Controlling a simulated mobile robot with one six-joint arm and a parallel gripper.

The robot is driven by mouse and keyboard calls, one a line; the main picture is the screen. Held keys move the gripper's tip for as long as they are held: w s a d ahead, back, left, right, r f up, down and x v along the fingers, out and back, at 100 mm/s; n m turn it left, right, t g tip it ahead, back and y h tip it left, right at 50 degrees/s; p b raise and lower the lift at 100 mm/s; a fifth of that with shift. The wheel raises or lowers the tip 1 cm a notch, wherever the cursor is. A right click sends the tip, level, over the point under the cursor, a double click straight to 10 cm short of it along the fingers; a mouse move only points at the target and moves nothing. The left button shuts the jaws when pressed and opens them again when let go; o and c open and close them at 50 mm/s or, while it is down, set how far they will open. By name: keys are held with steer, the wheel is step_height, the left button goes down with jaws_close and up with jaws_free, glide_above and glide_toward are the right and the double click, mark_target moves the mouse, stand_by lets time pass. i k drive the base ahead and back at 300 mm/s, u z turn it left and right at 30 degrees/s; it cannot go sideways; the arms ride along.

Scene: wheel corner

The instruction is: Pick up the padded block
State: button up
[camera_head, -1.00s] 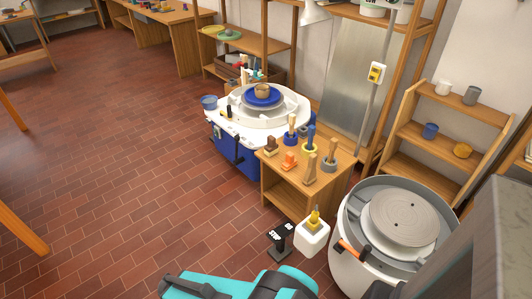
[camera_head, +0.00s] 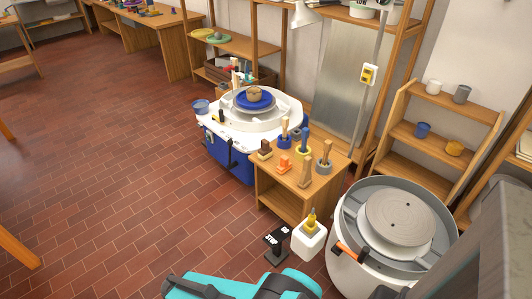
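A small wooden table (camera_head: 275,196) stands right of the blue and white pottery wheel. On its top stand several small handled tools. At its left corner is a brown block with a darker upper part (camera_head: 265,150). Beside it is an orange block (camera_head: 284,163), and nearer the front edge a pale wooden upright piece (camera_head: 305,172). I cannot tell for sure which of these is the padded block. All stand apart from my arm. A teal and black part of my own body shows at the bottom edge. My gripper's fingers are not visible.
The blue and white wheel (camera_head: 232,160) carries a small pot (camera_head: 254,95). A grey-white wheel (camera_head: 400,222) stands at the right front. A white container (camera_head: 310,240) with a yellow top and a black pedestal (camera_head: 277,246) are close before me. The tiled floor (camera_head: 110,160) at left is clear.

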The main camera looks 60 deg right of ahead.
mark_target(265, 152)
steer(key=i, duration=0.85)
steer(key=u, duration=0.05)
